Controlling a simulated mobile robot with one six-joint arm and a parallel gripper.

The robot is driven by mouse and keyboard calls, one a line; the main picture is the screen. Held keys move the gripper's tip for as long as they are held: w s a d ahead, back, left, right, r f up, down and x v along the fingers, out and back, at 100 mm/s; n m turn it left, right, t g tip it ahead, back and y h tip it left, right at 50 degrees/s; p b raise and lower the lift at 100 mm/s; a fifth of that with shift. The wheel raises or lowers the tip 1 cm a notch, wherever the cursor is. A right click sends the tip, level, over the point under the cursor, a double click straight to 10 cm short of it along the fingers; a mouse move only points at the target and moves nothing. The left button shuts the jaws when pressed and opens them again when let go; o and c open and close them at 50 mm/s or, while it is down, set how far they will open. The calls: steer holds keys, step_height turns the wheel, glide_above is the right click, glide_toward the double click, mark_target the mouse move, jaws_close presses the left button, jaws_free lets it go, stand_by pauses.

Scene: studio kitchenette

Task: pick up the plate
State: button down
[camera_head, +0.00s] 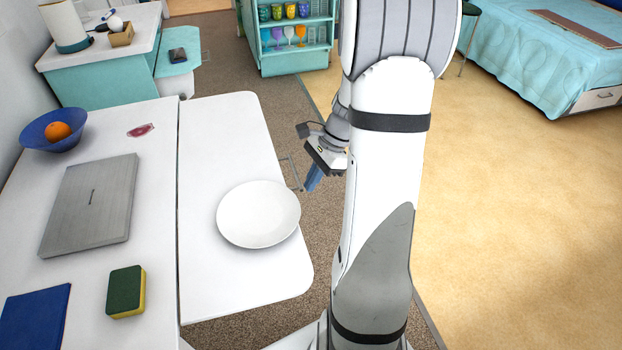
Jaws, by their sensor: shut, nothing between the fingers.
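A white round plate (258,214) lies flat on the white drop-leaf part of the table (222,130), near its right edge. My gripper (311,186) is to the right of the plate, beyond the table edge and over the brown floor. It is apart from the plate, points downward and is shut with nothing in it. My arm hides part of the gripper's right side.
On the left table part are a closed grey laptop (92,203), a green and yellow sponge (126,292), a dark blue cloth or book (36,318) and a blue bowl (52,128) with an orange (58,131). The leaf around the plate is clear.

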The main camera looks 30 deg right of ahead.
steer(key=d, duration=1.2)
steer(key=c, duration=2.2)
jaws_free()
steer(key=c, duration=2)
jaws_free()
steer(key=shift+c, duration=0.2)
steer(key=o, duration=0.5)
steer(key=a+r+n, duration=0.1)
steer(key=a, duration=0.1)
steer(key=a+r+n, duration=0.1)
steer(key=a, duration=0.1)
steer(key=a+r+n+h, duration=0.1)
steer(key=a+r, duration=0.1)
steer(key=shift+c, duration=0.2)
steer(key=shift+o, duration=0.5)
steer(key=s+a+r+n+h, duration=0.1)
steer(key=s+a+r+n, duration=0.1)
steer(key=a+r+n, duration=0.2)
steer(key=a, duration=0.3)
steer(key=shift+s+h, duration=0.15)
steer(key=shift+h, duration=0.25)
steer(key=s+a+r+n+t+h, duration=0.2)
steer(key=s+a+r+n, duration=0.1)
steer(key=s+a+n, duration=0.7)
steer(key=shift+s+a+r+n+h, duration=0.3)
steer(key=shift+a+n, duration=0.2)
steer(key=shift+a, duration=0.4)
